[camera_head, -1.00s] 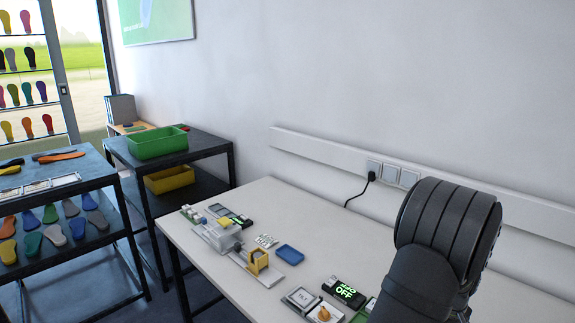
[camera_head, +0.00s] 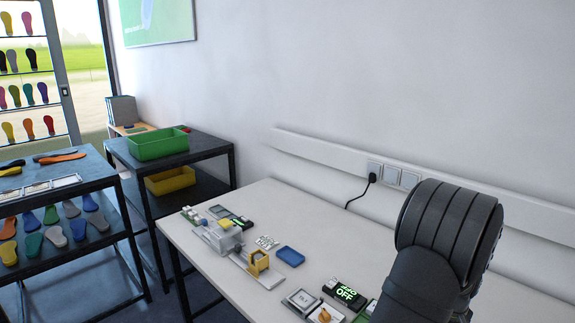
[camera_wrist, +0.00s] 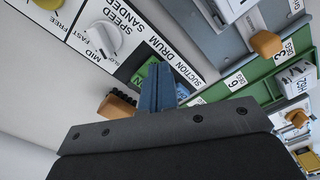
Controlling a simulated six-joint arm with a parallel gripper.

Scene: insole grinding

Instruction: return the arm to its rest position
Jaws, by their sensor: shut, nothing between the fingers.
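In the wrist view my gripper (camera_wrist: 158,88) is shut, its blue fingers together with nothing between them. It hangs above a panel labelled for the sanding drum speed and suction, apart from it as far as I can tell. In the head view my dark arm fills the lower right, and the gripper itself is out of that picture. The white table (camera_head: 275,206) lies below and to the left of the arm.
The wrist view shows a speed knob (camera_wrist: 103,40), a green rack (camera_wrist: 262,85) with numbered labels and an orange-tan block (camera_wrist: 266,43). On the table stand a grey-white fixture (camera_head: 222,236), a blue tray (camera_head: 290,254) and a lit display (camera_head: 345,294). A green bin (camera_head: 157,143) is on the back shelf.

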